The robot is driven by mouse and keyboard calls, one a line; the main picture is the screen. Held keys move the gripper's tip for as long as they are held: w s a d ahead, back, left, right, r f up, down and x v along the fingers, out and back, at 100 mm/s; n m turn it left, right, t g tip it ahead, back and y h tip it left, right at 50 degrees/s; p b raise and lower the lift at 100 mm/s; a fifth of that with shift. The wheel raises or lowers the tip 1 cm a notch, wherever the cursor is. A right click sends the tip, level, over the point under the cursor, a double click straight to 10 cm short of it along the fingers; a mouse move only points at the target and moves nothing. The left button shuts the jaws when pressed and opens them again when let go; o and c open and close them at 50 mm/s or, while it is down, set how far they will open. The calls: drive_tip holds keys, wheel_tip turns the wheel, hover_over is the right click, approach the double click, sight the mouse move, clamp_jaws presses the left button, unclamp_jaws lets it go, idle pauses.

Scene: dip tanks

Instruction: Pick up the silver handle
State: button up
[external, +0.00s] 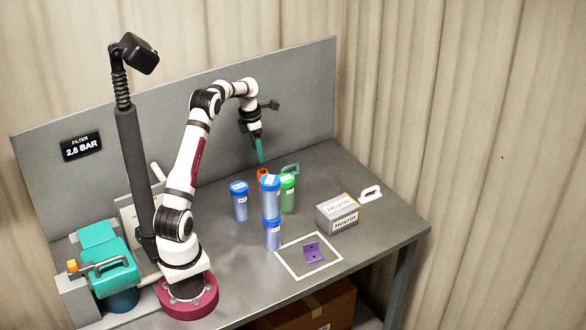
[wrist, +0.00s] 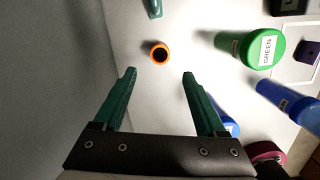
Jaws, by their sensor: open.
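A pale silver-white loop handle (external: 371,192) lies on the table at the right, just behind the labelled box; I do not make it out in the wrist view. A grey bar handle also shows on the teal unit at the left. My gripper (external: 259,157) hangs above the back of the table, pointing down, well to the left of the pale handle. In the wrist view its green fingers (wrist: 158,73) are spread apart with nothing between them.
A teal handle (external: 291,169) lies behind the green container (external: 287,193). Several blue-lidded containers stand mid-table, two apparently stacked or overlapping. A grey box (external: 338,213) stands between them and the pale handle. A purple bracket (external: 313,252) sits inside a white square outline (external: 280,258).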

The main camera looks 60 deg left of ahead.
drive_tip(key=c, duration=0.3)
drive_tip(key=shift+c, duration=0.2)
drive_tip(key=w+d+f+n+t+h, duration=0.15)
drive_tip(key=w+d+t+h, duration=0.3)
drive_tip(key=w+d, duration=0.7)
drive_tip(key=n+t+h, duration=0.2)
drive_tip(key=n+t, duration=0.3)
hover_over(364, 198)
drive_tip(key=s+a, duration=0.5)
drive_tip(key=s, duration=0.1)
drive_tip(key=shift+m+y, duration=0.25)
drive_tip(key=f, duration=0.6)
drive_tip(key=shift+w+d+f, duration=0.1)
drive_tip(key=shift+d+f, duration=0.1)
drive_tip(key=shift+f, duration=0.1)
drive_tip(key=x, duration=0.7)
drive_tip(key=shift+w+r, duration=0.15)
drive_tip(key=shift+r, duration=0.05)
drive_tip(key=shift+c, duration=0.3)
